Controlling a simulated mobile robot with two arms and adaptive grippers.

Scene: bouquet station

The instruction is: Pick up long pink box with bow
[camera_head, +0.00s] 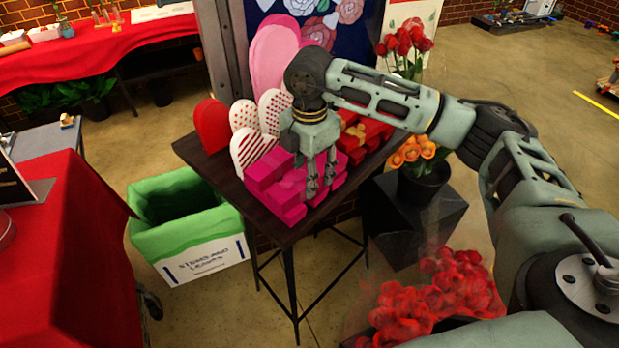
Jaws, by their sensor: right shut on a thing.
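Several pink boxes (268,172) are stacked at the near corner of a dark wooden table (225,185). My right gripper (320,184) reaches down over the near right part of this stack, fingers pointing downward. It is shut on a pink box (292,196) among them, still at the stack's level. The fingers and wrist cover part of it, and I cannot make out its bow or full length. My left gripper is out of view.
Red and white heart-shaped boxes (211,125) stand behind the stack, with red boxes (366,136) to its right. A green bin (180,232) stands left of the table. Orange flowers (418,153) and red roses (440,290) stand to the right.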

